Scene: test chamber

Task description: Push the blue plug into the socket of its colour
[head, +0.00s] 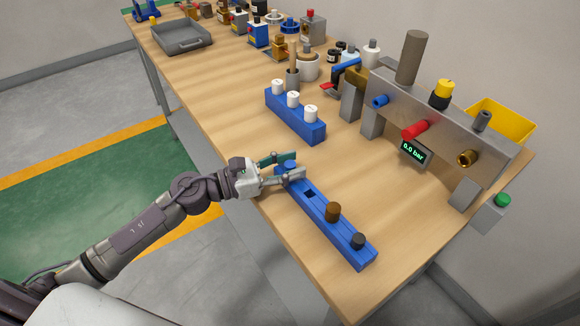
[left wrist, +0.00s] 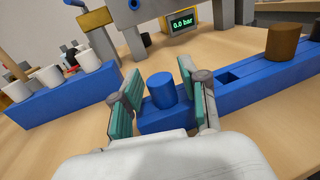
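The blue plug (head: 290,164) stands upright at the far left end of a long blue rack (head: 330,216), and it also shows in the left wrist view (left wrist: 161,89). My left gripper (head: 281,166) is open with its teal-padded fingers on either side of the plug. In the left wrist view, gaps show between the plug and both fingers (left wrist: 160,95). A grey metal block (head: 440,119) carries a blue fitting (head: 380,101), a red one (head: 415,129) and a brass one (head: 467,158); whether the blue one is the socket is unclear. My right gripper is not in view.
The rack also holds a brown plug (head: 333,211), a black plug (head: 358,241) and an empty square hole (head: 310,194). A second blue rack (head: 297,120) with white-capped pieces stands behind. Bare tabletop lies between the racks and the metal block. A display (head: 413,153) reads 0.0 bar.

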